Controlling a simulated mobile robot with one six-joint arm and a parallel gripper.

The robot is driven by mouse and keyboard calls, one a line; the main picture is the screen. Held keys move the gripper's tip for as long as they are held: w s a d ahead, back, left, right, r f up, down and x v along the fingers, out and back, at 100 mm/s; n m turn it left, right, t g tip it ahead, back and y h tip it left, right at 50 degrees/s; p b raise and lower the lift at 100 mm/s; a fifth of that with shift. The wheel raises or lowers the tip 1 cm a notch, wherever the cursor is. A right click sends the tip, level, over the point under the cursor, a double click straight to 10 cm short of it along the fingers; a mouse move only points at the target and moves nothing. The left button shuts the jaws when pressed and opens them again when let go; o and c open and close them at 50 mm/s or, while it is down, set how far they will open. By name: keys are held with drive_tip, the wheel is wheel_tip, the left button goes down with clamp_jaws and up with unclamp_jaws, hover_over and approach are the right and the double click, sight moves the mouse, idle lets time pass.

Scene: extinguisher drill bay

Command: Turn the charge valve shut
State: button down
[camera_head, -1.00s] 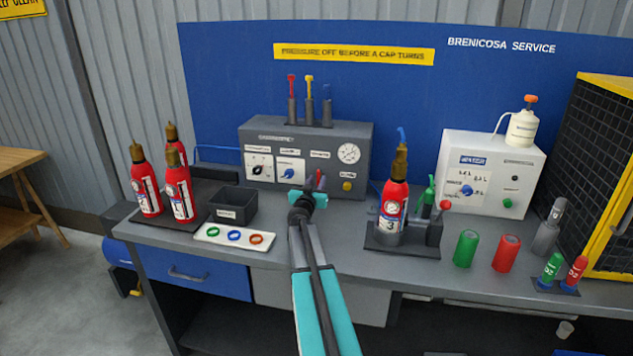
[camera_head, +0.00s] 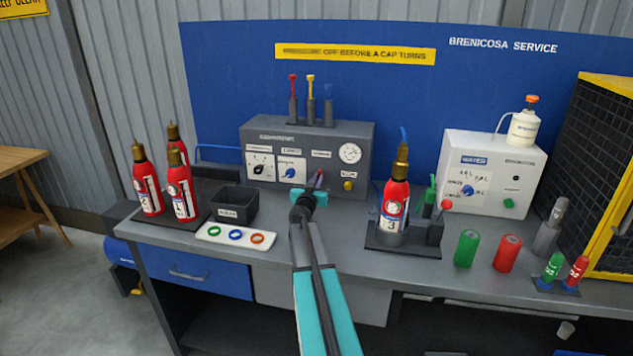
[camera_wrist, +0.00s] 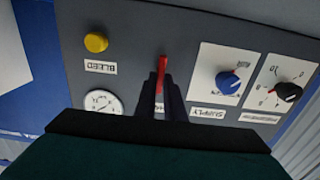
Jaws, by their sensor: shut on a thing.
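The charge valve shows as a red lever (camera_wrist: 162,66) on the grey panel in the wrist view, between the dial gauge and the blue supply knob. My gripper (camera_wrist: 163,92) is shut on the red lever, one dark finger on each side. In the head view my gripper (camera_head: 316,184) is at the lower front of the grey charging panel (camera_head: 258,187), right of the supply knob (camera_head: 289,173). The lever is mostly covered there.
The gauge (camera_head: 349,153) and yellow bleed button (camera_head: 348,185) are right of my gripper. A black bin (camera_head: 233,203) and a white tray (camera_head: 212,236) with rings lie to the left. Extinguisher 3 (camera_head: 394,205) stands in a holder to the right.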

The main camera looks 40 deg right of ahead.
drive_tip(key=shift+d+r+m, duration=0.15)
drive_tip(key=shift+d+m, duration=0.05)
drive_tip(key=shift+m, duration=0.3)
drive_tip(key=m+p, duration=0.1)
drive_tip(key=m, duration=0.2)
drive_tip(key=shift+s+d, duration=0.1)
drive_tip(key=shift+s, duration=0.05)
drive_tip(key=shift+s+d+f+m+b, duration=0.1)
drive_tip(key=shift+m+b, duration=0.55)
drive_tip(key=shift+m, duration=1.7)
drive_tip(key=shift+s+f+m+b, duration=0.15)
drive_tip(key=shift+m+b, duration=0.45)
drive_tip(key=shift+m, duration=1.7)
drive_tip(key=shift+w+d+f+m+b, duration=0.1)
drive_tip(key=shift+m+b, duration=0.55)
drive_tip(key=shift+m, duration=1.7)
drive_tip(key=c, duration=1.8)
unclamp_jaws()
drive_tip(key=shift+c, duration=0.2)
drive_tip(key=shift+a, duration=0.1)
